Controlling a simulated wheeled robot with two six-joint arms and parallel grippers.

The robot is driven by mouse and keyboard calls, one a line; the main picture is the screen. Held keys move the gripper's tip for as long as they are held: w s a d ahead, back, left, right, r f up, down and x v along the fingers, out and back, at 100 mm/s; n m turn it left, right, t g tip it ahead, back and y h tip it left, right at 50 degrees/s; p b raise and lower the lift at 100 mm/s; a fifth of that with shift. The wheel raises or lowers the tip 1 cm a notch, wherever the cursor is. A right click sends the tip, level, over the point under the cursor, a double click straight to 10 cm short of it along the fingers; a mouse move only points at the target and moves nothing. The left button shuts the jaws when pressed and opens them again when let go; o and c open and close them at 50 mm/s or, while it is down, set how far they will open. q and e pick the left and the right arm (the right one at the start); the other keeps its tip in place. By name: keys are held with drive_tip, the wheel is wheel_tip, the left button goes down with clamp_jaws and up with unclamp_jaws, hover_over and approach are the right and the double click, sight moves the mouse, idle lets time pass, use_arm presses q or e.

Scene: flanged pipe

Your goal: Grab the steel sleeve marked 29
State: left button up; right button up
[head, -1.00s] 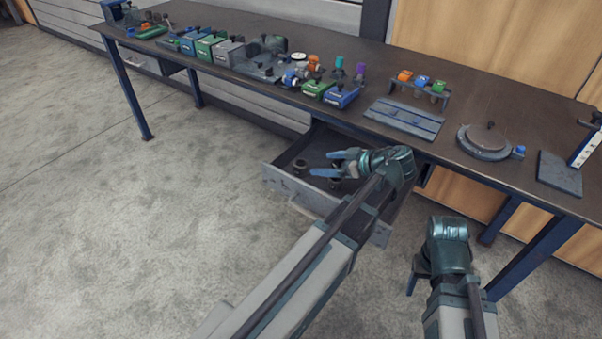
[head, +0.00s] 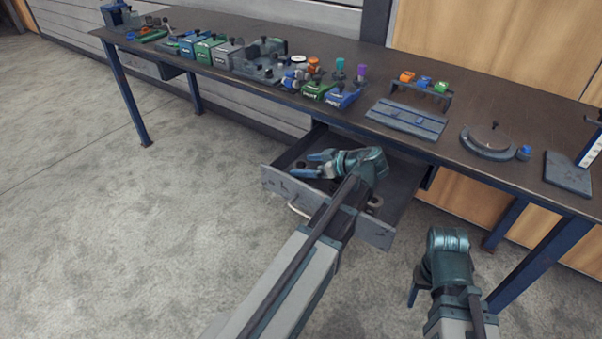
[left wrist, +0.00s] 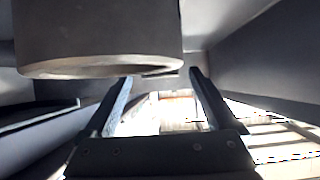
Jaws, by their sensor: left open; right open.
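A grey hollow cylinder, a sleeve by its shape (left wrist: 100,35), is very close in the left wrist view, above and just past the fingers, its round lower rim showing. No number is readable on it. My left gripper (head: 310,165) is open inside the pulled-out drawer (head: 376,232); its fingers also show in the left wrist view (left wrist: 160,100), with nothing held between them. In the head view, my arm hides much of the drawer, including the sleeve near the fingers. My right gripper (head: 418,288) is open, pointing down in front of the bench, away from the drawer.
A small ring-shaped part (head: 375,203) lies in the drawer beside my left wrist. The drawer walls stand close around my left gripper. The workbench top (head: 365,85) above holds coloured boxes, a grey plate (head: 407,117) and a round fixture (head: 486,143).

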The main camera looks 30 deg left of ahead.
sight(307, 167)
use_arm(q)
clamp_jaws()
idle(0.4)
drive_tip(key=shift+r, duration=0.1)
wheel_tip(307, 167, up, 10)
drive_tip(key=p, duration=1)
